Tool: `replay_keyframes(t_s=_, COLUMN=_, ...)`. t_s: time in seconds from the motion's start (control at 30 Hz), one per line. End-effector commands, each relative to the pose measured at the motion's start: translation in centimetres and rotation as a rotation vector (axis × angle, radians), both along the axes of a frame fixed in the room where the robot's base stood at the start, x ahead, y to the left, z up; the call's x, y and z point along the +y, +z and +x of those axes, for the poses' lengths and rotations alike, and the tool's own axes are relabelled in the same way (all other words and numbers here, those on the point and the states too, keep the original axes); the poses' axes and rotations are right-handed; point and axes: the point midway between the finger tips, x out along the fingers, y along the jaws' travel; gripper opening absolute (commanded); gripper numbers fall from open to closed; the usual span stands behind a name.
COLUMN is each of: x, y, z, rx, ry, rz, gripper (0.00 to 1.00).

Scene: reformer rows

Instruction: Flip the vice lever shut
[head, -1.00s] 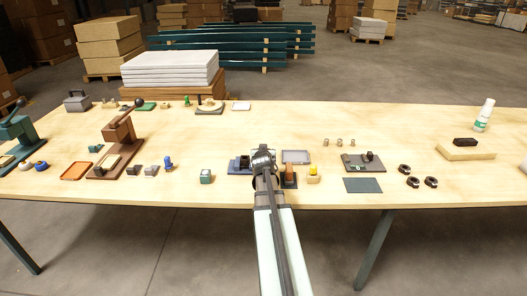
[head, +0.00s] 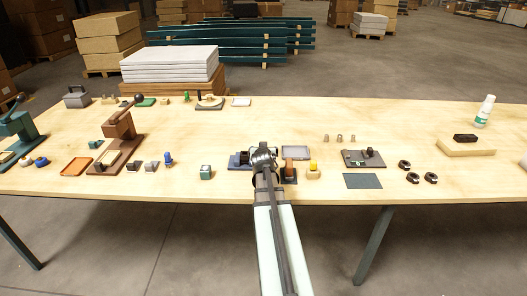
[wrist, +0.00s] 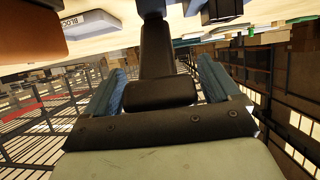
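The vice (head: 238,160) is a small blue piece with a dark part near the table's front edge, left of my gripper (head: 264,153), which partly hides it. In the wrist view, a dark bar with a wider end, seemingly the vice lever (wrist: 157,50), runs down from a blue part (wrist: 152,8) at the top. My gripper (wrist: 161,68) is open, with one blue-padded finger on each side of the bar. I cannot tell whether the fingers touch it.
A brown block on a dark base (head: 289,170), a grey tray (head: 296,152) and a yellow-topped block (head: 313,172) stand close on the right. Bare table lies behind my gripper.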

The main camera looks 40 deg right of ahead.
Motion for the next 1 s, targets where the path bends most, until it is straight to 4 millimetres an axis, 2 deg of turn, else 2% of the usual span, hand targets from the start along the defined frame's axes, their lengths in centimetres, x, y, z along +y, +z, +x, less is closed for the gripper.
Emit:
replay_keyframes(t_s=0.37, x=0.4, y=0.3, z=-0.4, rx=-0.002, ry=0.001, rz=-0.002, gripper=0.89)
replay_keyframes(t_s=0.8, x=4.2, y=2.6, z=-4.2, rx=-0.002, ry=0.001, rz=-0.001, gripper=0.89)
replay_keyframes(t_s=1.0, x=4.9, y=3.1, z=-4.9, rx=-0.001, ry=0.001, rz=0.000, gripper=0.89)
